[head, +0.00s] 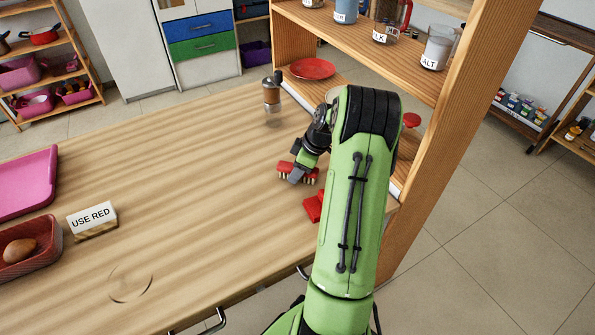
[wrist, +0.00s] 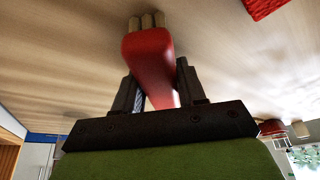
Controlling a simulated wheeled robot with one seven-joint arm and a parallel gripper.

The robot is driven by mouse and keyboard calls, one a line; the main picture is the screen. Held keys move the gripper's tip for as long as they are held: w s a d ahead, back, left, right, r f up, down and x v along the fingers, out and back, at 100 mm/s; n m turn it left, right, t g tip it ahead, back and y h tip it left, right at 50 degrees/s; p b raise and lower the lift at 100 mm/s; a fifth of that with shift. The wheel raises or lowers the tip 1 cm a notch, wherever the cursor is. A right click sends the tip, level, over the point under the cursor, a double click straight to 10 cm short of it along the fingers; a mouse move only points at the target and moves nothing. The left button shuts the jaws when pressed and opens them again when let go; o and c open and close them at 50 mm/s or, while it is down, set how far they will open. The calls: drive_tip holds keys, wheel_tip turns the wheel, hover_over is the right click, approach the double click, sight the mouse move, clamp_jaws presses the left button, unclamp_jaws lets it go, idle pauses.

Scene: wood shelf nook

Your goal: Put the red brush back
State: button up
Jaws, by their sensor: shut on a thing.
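The red brush (head: 287,167) is held in my gripper (head: 302,174) over the wooden table, near the foot of the shelf. In the wrist view, the red brush (wrist: 148,60) runs between the two dark fingers of my gripper (wrist: 155,88), with pale bristle tufts at its far end. My gripper is shut on it. In the head view, my green arm hides part of the shelf behind. I cannot tell whether the brush touches the table.
A red block-like thing (head: 313,207) lies on the table (head: 180,180) beside my arm. A pepper mill (head: 272,92) stands at the back. A wooden shelf (head: 440,110) with jars and a red plate (head: 312,68) rises at right. A "USE RED" sign (head: 92,218), pink tray (head: 25,183) and red bin (head: 30,268) sit left.

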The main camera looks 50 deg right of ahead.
drive_tip(key=shift+f, duration=0.1)
drive_tip(key=o, duration=1)
